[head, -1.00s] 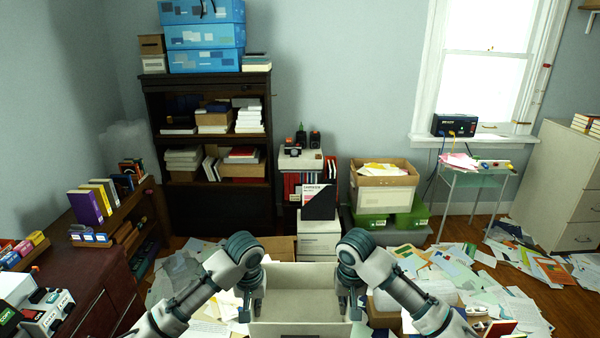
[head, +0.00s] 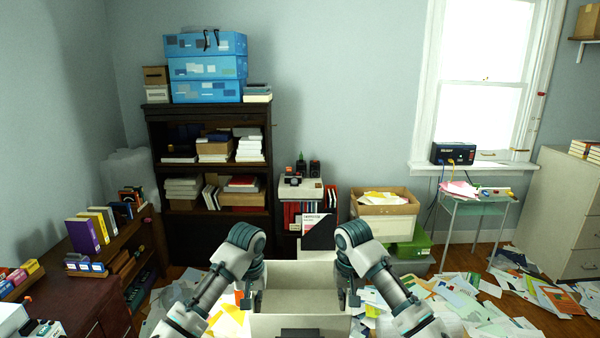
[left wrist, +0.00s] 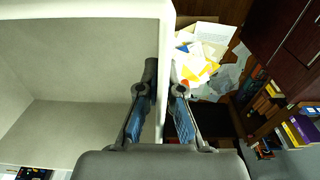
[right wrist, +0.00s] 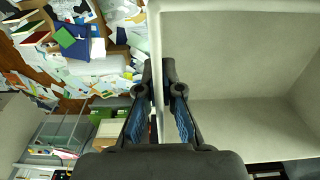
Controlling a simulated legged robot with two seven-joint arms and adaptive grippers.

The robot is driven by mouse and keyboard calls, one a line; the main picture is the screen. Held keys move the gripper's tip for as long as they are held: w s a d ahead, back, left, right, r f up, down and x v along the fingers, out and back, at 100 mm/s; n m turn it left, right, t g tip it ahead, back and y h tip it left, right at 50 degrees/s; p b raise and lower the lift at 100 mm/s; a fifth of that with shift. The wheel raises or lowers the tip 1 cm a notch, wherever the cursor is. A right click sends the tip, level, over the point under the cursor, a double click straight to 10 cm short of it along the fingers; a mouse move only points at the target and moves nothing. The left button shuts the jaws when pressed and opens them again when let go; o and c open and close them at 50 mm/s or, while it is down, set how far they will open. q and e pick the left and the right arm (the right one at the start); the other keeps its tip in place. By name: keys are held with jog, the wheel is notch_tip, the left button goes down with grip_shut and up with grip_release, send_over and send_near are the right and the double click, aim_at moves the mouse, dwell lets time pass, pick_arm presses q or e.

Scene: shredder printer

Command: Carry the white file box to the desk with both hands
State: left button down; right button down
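The white file box (head: 272,324) is open-topped and empty as far as I can see, held level in front of me at the bottom of the head view. My left gripper (head: 252,303) has its fingers on either side of the box's left wall, and the left wrist view shows the box (left wrist: 75,120) rim between them. My right gripper (head: 350,303) is likewise shut on the right wall of the box (right wrist: 235,75). The box's underside is hidden. A dark red desk (head: 95,308) stands at the lower left, with devices at its near edge.
Papers (head: 480,300) cover much of the floor. A cardboard box (head: 384,205) and a green bin (head: 413,243) stand beyond on the right. A dark bookcase (head: 212,180) stands at the back, and a low shelf with binders (head: 125,235) is at the left.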

aim_at(348, 309)
pick_arm(q)
jog(key=shift+s, duration=0.1)
